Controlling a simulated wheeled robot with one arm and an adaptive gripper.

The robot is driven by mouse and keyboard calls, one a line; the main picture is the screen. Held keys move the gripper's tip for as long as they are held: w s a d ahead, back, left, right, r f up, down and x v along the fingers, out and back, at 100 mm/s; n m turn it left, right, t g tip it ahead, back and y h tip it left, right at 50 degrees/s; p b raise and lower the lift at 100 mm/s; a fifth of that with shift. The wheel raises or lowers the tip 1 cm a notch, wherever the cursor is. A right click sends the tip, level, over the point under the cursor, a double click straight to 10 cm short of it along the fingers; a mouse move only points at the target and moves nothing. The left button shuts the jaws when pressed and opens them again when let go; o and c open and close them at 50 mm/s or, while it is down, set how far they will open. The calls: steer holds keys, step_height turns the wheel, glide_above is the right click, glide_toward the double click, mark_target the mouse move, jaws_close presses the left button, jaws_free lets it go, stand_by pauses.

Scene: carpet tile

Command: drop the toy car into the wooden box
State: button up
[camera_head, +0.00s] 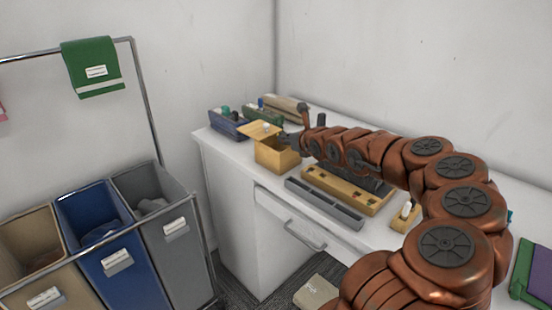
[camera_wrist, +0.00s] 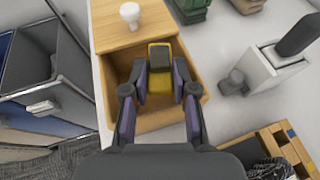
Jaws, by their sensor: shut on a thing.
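The toy car (camera_wrist: 160,88), yellow with a dark grey top, is between the fingertips of my gripper (camera_wrist: 160,80) in the wrist view. My gripper is shut on it from both sides. The open wooden box (camera_wrist: 112,115) lies beneath, and the car appears over its opening. I cannot tell the exact height. The box's flat lid (camera_wrist: 110,30) carries a white knob (camera_wrist: 130,12). In the head view the wooden box (camera_head: 272,158) stands near the desk's left end, with my gripper (camera_head: 292,141) at its right side. The car is not clear there.
A blue bin (camera_head: 228,123) and a green bin (camera_head: 262,115) stand behind the box. A grey tray (camera_head: 325,204) and a wooden tray (camera_head: 345,190) lie to its right. Sorting hampers (camera_head: 95,235) stand left of the desk.

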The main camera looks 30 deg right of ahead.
steer(key=o, duration=1.1)
steer(key=shift+c, duration=0.2)
steer(key=shift+s+r, duration=0.1)
steer(key=shift+s, duration=0.2)
steer(key=v, duration=1.1)
steer(key=shift+s+r, duration=0.15)
